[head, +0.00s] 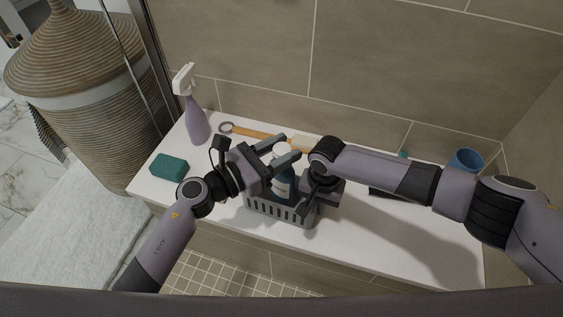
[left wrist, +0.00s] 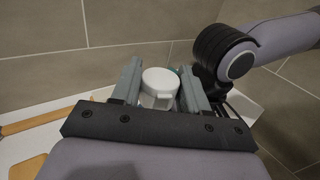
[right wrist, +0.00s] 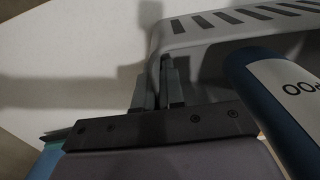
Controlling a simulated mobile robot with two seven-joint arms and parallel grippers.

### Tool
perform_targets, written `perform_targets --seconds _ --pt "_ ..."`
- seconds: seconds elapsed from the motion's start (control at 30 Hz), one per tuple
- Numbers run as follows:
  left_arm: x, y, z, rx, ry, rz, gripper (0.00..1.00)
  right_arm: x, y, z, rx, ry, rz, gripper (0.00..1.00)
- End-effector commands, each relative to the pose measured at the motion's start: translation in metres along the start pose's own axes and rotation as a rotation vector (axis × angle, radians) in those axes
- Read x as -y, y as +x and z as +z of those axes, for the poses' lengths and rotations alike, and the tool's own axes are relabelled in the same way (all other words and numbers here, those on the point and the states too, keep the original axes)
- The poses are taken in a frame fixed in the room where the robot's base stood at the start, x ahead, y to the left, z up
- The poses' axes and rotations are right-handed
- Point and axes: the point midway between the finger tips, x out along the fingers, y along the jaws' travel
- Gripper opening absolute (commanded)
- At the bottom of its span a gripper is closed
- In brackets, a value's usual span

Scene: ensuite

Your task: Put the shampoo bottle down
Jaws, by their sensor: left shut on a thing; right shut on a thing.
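The shampoo bottle (head: 283,186) is dark blue with a white label and a white cap. It is upright at the grey slotted basket (head: 270,212), its lower part hidden behind the basket's front wall. My left gripper (head: 288,149) is shut on the bottle near its white cap, which shows between the fingers in the left wrist view (left wrist: 160,82). My right gripper (right wrist: 157,88) is shut on the basket's rim. In the right wrist view the blue bottle (right wrist: 275,105) with part of its lettering is close beside that rim. I cannot see the bottle's base.
The white ledge holds a purple spray bottle (head: 196,122) and a green sponge (head: 169,167) at left, a wooden brush (head: 252,133) behind, and a blue cup (head: 465,161) at right. A tiled wall closes the back. The ledge's front right is clear.

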Motion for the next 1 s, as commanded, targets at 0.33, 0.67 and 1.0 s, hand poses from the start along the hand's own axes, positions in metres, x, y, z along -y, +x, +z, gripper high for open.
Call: perform_targets --seconds 0.33,0.67,1.0 --pt "0.000 0.001 -0.035 0.003 -0.005 0.001 0.00 0.000 0.000 0.000 0.000 0.000 -0.001 0.00" --pt "0.000 0.000 -0.039 0.005 0.000 -0.001 0.00 0.000 0.000 0.000 0.000 0.000 -0.001 0.00" --pt "0.000 0.000 -0.044 0.000 -0.001 0.000 0.70 0.000 0.000 0.000 0.000 0.000 -0.001 0.00"
